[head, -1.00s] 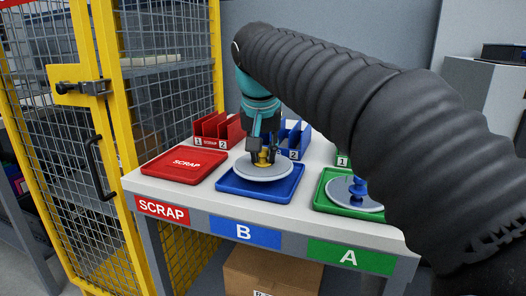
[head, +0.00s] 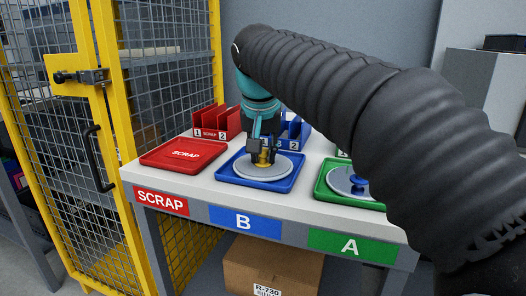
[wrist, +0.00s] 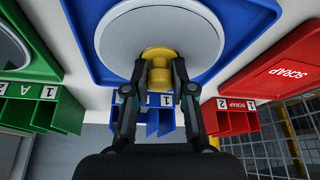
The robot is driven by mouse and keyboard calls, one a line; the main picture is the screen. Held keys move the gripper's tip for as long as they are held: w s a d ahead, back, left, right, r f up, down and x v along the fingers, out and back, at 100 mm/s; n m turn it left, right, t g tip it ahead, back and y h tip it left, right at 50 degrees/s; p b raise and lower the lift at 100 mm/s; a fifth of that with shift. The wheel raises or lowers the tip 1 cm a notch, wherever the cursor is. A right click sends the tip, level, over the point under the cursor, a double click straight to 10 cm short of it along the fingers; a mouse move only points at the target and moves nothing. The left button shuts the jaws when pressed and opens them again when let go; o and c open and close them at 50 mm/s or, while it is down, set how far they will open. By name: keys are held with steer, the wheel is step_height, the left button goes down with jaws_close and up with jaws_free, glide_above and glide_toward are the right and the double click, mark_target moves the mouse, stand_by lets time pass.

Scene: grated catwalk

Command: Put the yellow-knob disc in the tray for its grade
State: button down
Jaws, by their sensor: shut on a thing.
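The yellow-knob disc, a light grey round plate (head: 262,167), is in the blue tray (head: 228,180) above the B label. In the wrist view the grey plate (wrist: 160,32) lies within the blue tray's rim (wrist: 80,30). My gripper (head: 263,158) is shut on the yellow knob, with a finger on each side of it; the gripper also shows in the wrist view (wrist: 160,75). The disc looks level and at the tray floor, though its underside is hidden. The red SCRAP tray (head: 184,154) is empty. The green tray (head: 322,190) above the A label holds a blue-knob disc (head: 345,182).
Behind the trays stand a red slotted rack (head: 217,122) and a blue slotted rack (head: 295,132). A green rack (wrist: 40,105) shows in the wrist view. A yellow mesh cage (head: 110,130) stands left of the table. A cardboard box (head: 270,265) is below.

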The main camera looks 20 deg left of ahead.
steer(key=c, duration=0.5)
jaws_free()
steer(key=shift+r+p, duration=3.55)
steer(key=shift+r, duration=0.5)
steer(key=shift+s, duration=0.1)
